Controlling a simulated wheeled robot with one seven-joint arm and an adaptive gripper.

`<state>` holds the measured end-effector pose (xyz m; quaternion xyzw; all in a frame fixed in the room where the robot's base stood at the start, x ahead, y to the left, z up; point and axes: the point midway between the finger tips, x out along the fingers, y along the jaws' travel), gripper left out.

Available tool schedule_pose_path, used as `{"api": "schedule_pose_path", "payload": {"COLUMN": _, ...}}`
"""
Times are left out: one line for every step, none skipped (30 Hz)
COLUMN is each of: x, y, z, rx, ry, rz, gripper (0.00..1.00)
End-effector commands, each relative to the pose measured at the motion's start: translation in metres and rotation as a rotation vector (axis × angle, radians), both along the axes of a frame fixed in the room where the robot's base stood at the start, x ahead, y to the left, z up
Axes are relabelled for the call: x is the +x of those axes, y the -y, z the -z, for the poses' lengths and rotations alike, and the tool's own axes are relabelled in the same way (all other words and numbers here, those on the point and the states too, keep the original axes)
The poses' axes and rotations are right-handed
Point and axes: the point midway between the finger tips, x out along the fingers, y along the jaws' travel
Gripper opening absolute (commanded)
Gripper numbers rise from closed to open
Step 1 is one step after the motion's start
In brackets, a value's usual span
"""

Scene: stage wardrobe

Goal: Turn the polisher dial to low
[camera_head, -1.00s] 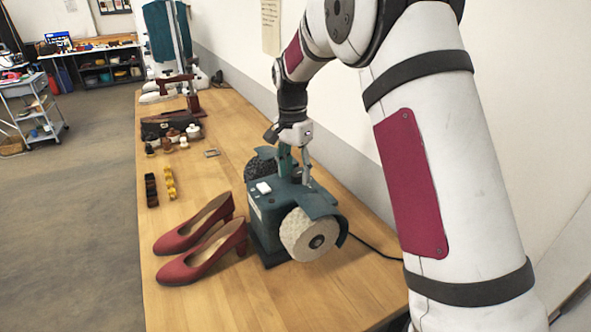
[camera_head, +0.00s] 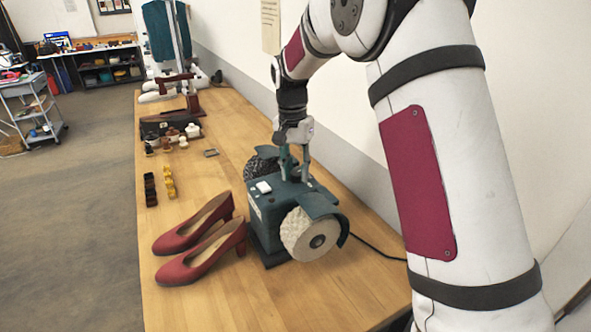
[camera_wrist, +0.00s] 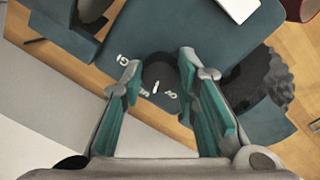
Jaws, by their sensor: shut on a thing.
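The polisher (camera_head: 262,213) is a dark teal box on the table, with a pale round wheel (camera_head: 309,234) at the near end and a dark bristle wheel (camera_head: 258,167) at the far end. My gripper (camera_head: 295,178) points down onto its top. In the wrist view, the black round dial (camera_wrist: 160,71) sits between the fingertips of my gripper (camera_wrist: 160,65), which is shut on it. A white pointer mark on the dial faces the lower edge, between partly hidden white letters. The marking nearest the pointer is hard to read.
Red high-heeled shoes (camera_head: 199,249) stand left of the polisher. Small brushes (camera_head: 150,189) and jars (camera_head: 193,131) lie farther back on the wooden table (camera_head: 215,300). A cable (camera_head: 375,248) runs right from the polisher, and the wall is close behind.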

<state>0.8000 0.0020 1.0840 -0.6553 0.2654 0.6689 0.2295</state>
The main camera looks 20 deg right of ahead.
Motion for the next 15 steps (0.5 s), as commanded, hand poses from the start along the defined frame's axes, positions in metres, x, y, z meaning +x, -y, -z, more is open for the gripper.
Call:
{"api": "schedule_pose_path", "payload": {"x": 0.0005, "y": 0.0002, "z": 0.0001, "rx": 0.0, "ry": 0.002, "rz": -0.043, "gripper": 0.01}}
{"api": "schedule_pose_path", "payload": {"x": 0.0004, "y": 0.0003, "z": 0.0001, "rx": 0.0, "ry": 0.002, "rz": -0.071, "gripper": 0.01}}
{"api": "schedule_pose_path", "payload": {"x": 0.0004, "y": 0.0002, "z": 0.0, "rx": 0.001, "ry": 0.002, "rz": -0.109, "gripper": 0.01}}
{"api": "schedule_pose_path", "payload": {"x": 0.0003, "y": 0.0003, "z": 0.0, "rx": 0.001, "ry": 0.003, "rz": -0.137, "gripper": 0.01}}
{"api": "schedule_pose_path", "payload": {"x": 0.0002, "y": 0.0002, "z": 0.0, "rx": 0.001, "ry": 0.002, "rz": -0.166, "gripper": 0.01}}
{"api": "schedule_pose_path", "payload": {"x": 0.0001, "y": 0.0002, "z": 0.0, "rx": 0.001, "ry": 0.002, "rz": -0.204, "gripper": 0.01}}
{"api": "schedule_pose_path", "payload": {"x": 0.0, "y": 0.0003, "z": 0.0, "rx": 0.001, "ry": 0.002, "rz": -0.233, "gripper": 0.01}}
{"api": "schedule_pose_path", "payload": {"x": -0.0002, "y": 0.0004, "z": 0.0001, "rx": 0.0, "ry": 0.001, "rz": -0.261, "gripper": 0.01}}
{"api": "schedule_pose_path", "payload": {"x": -0.0004, "y": 0.0006, "z": 0.0001, "rx": 0.0, "ry": 0.001, "rz": -0.298, "gripper": 0.01}}
{"api": "schedule_pose_path", "payload": {"x": -0.0005, "y": 0.0007, "z": 0.0001, "rx": 0.0, "ry": 0.0, "rz": -0.326, "gripper": 0.01}}
{"api": "schedule_pose_path", "payload": {"x": -0.0006, "y": 0.0007, "z": 0.0001, "rx": 0.0, "ry": 0.001, "rz": -0.354, "gripper": 0.01}}
{"api": "schedule_pose_path", "payload": {"x": -0.0007, "y": 0.0007, "z": 0.0, "rx": -0.001, "ry": 0.001, "rz": -0.389, "gripper": 0.01}}
{"api": "schedule_pose_path", "payload": {"x": -0.0008, "y": 0.0005, "z": 0.0001, "rx": 0.0, "ry": 0.001, "rz": -0.413, "gripper": 0.01}}
{"api": "schedule_pose_path", "payload": {"x": -0.0008, "y": 0.0005, "z": 0.0, "rx": 0.001, "ry": 0.001, "rz": -0.438, "gripper": 0.01}}
{"api": "schedule_pose_path", "payload": {"x": -0.0009, "y": 0.0004, "z": -0.0001, "rx": 0.0, "ry": 0.001, "rz": -0.469, "gripper": 0.01}}
